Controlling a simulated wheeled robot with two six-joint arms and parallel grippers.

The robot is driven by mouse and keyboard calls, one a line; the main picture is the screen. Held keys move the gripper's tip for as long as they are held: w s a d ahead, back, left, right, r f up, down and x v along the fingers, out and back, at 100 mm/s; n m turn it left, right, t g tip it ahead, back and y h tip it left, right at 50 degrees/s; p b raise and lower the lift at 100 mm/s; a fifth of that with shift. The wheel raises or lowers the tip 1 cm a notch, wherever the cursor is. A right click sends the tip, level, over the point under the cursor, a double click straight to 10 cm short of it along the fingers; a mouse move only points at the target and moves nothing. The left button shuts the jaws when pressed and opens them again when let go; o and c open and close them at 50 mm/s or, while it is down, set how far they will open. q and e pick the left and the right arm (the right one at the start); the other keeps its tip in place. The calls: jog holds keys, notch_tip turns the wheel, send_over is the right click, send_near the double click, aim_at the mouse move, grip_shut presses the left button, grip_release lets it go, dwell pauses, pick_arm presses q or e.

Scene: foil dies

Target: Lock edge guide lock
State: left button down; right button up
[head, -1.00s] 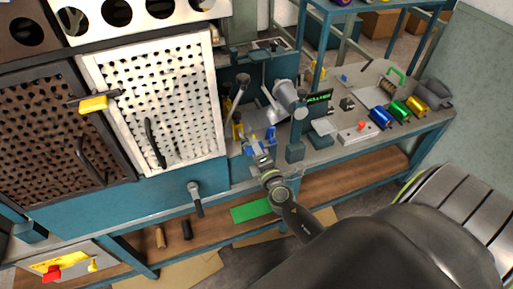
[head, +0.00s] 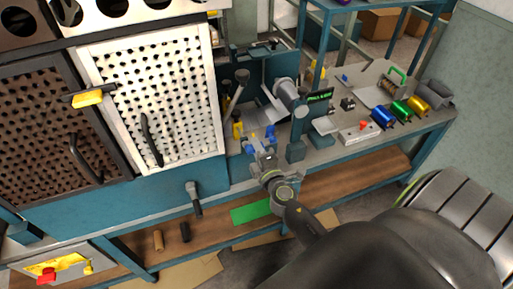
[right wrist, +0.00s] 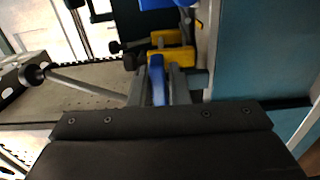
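My right gripper (head: 263,146) is at the front of the small bench device, pointing away from me. In the right wrist view my right gripper (right wrist: 158,80) has its two grey fingers apart, one on each side of an upright blue lever (right wrist: 157,76). I cannot tell whether either finger touches it. A yellow block (right wrist: 172,57) is just beyond the fingertips. In the head view, small blue parts (head: 270,131) show at the gripper, which partly hides the device. Which blue part is the edge guide lock is not clear. My left gripper is not in view.
A silver cylinder (head: 291,96) stands close behind and right of the gripper. A grey rod with a dark ball knob (right wrist: 34,74) reaches in from the left in the wrist view. The white perforated door (head: 160,100) is on the left. Coloured foil rolls (head: 401,111) lie at the right.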

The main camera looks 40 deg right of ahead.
jog(key=o, duration=0.3)
jog(key=shift+o, duration=0.2)
jog(key=b+v, duration=0.5)
jog(key=v, duration=1.2)
jog(key=shift+s+a, duration=0.15)
jog(key=shift+s, duration=0.05)
